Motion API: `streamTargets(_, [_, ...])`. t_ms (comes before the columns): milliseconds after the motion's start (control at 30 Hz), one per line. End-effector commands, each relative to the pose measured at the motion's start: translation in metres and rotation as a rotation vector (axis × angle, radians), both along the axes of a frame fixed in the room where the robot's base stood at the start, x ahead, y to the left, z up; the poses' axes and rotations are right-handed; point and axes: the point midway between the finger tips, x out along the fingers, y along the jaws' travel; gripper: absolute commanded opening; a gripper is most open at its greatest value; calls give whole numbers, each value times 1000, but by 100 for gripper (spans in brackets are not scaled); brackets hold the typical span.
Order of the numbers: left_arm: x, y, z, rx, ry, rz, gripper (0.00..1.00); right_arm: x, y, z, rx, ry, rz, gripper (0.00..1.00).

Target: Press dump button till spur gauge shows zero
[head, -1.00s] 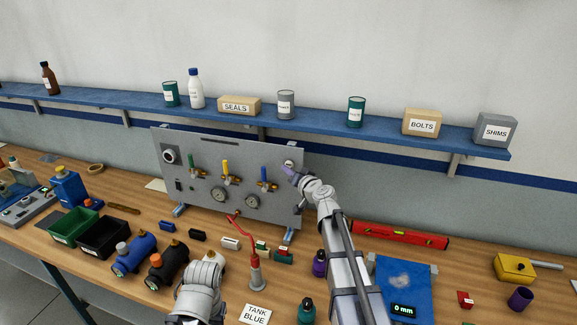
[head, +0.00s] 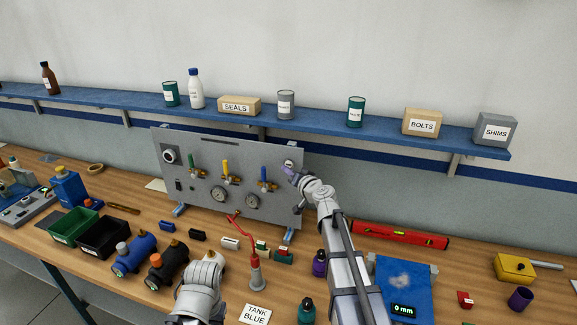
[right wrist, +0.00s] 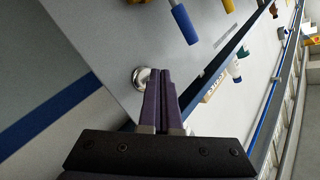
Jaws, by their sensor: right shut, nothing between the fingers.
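A grey upright panel (head: 180,189) stands on the bench. My left gripper is out of view.
Blue and black cylinders, a red level (head: 400,235) and a blue device reading 0 mm (head: 404,285) lie around. A blue shelf (head: 320,121) with cans and boxes runs above the panel.

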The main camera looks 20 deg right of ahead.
Motion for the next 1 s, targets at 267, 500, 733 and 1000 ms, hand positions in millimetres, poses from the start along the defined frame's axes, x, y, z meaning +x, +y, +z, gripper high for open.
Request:
streamTargets(267, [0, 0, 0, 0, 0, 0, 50, 0, 0, 0, 0, 0, 0, 0])
streamTargets(500, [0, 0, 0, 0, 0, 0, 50, 1, -1, 0, 0, 0, 0, 0])
streamTargets(733, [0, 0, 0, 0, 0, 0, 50, 7, -5, 0, 0, 0, 0, 0])
streamTargets(1000, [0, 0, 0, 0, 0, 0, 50, 7, -5, 0, 0, 0, 0, 0])
